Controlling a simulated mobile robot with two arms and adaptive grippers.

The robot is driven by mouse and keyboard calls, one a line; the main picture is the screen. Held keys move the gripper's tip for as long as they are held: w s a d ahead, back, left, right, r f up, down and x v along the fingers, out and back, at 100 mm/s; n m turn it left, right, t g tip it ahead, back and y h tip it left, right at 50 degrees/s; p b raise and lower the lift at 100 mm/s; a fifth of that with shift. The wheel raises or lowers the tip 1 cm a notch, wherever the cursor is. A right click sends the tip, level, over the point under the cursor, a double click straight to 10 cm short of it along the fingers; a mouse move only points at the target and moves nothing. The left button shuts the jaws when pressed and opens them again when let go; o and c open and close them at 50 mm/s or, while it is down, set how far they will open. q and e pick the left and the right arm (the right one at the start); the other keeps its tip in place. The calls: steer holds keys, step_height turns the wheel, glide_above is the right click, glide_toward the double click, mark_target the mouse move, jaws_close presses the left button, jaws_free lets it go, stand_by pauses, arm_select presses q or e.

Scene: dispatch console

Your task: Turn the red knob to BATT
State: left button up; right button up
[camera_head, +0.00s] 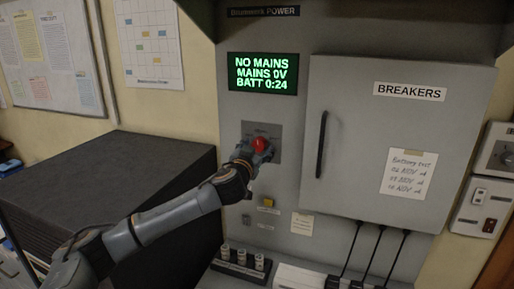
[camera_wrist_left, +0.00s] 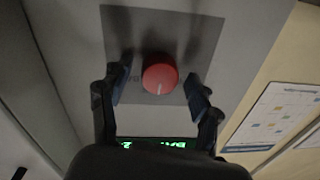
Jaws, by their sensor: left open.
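The red knob (camera_head: 259,145) sits on a grey square plate (camera_head: 262,129) on the cabinet front, below the green display. My left gripper (camera_head: 254,150) is at the knob and covers part of the plate. In the left wrist view the round red knob (camera_wrist_left: 160,78) lies between the two open fingers (camera_wrist_left: 160,88), with a gap on each side. A pale mark shows on the knob's face near its lower edge in that view. The labels around the knob are mostly hidden or too small to read. My right gripper is not in view.
The display (camera_head: 263,73) reads NO MAINS, MAINS 0V, BATT 0:24. A breaker door (camera_head: 375,140) with a black handle (camera_head: 321,145) stands right of the knob. A yellow button (camera_head: 268,202) is below. A dark box (camera_head: 110,185) stands at the left.

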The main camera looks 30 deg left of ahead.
arm_select(q)
steer(key=c, duration=1.2)
steer(key=shift+o, duration=0.2)
steer(key=shift+f, duration=0.1)
steer(key=shift+m, duration=1.1)
steer(key=m, duration=0.2)
steer(key=shift+m+b, duration=0.3)
steer(key=shift+m, duration=0.1)
steer(key=m, duration=0.3)
steer(key=shift+m, duration=0.3)
steer(key=shift+a+m+t+p, duration=0.1)
steer(key=shift+m+t+p, duration=0.3)
steer(key=shift+m, duration=1.3)
